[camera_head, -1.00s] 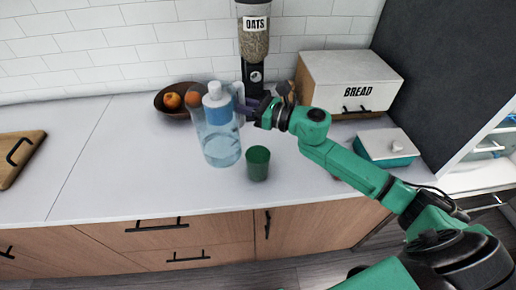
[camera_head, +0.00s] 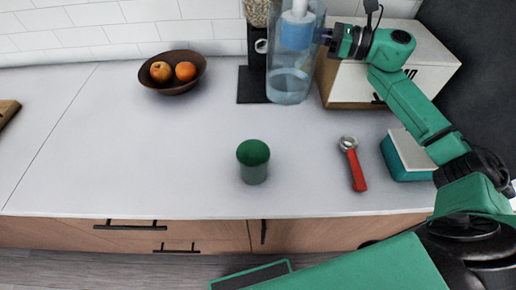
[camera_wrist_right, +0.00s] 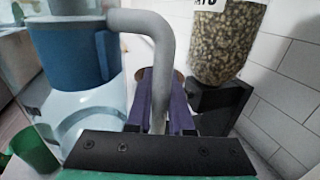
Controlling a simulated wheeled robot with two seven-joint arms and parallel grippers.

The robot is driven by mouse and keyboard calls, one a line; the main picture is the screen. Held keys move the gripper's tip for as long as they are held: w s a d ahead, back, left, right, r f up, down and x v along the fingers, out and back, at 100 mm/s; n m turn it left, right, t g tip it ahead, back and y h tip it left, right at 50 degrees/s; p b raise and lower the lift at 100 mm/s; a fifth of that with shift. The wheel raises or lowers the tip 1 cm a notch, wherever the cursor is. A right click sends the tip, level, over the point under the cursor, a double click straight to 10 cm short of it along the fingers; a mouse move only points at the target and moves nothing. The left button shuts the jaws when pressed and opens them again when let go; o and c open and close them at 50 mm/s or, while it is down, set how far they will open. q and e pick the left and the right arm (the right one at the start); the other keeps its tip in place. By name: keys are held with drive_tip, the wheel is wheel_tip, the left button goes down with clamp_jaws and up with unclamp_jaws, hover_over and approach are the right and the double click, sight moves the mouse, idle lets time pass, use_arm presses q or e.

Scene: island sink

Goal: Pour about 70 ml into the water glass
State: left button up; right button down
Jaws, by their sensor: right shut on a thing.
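The green water glass (camera_head: 253,163) stands on the counter in the middle of the head view. A clear jug with a blue band and white top (camera_head: 289,84) is upright above the counter, behind and to the right of the glass, apart from it. My right gripper (camera_head: 327,38) is shut on the jug's grey handle. The wrist view shows the purple fingers (camera_wrist_right: 160,108) on either side of the handle (camera_wrist_right: 160,62), with the jug (camera_wrist_right: 75,65) at the left. A green edge, likely the glass (camera_wrist_right: 33,148), shows at lower left there. My left gripper is out of view.
A fruit bowl (camera_head: 173,87) is at back left. A red-handled tool (camera_head: 355,168) and a teal box (camera_head: 400,163) lie right of the glass. The counter left of the glass is clear.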

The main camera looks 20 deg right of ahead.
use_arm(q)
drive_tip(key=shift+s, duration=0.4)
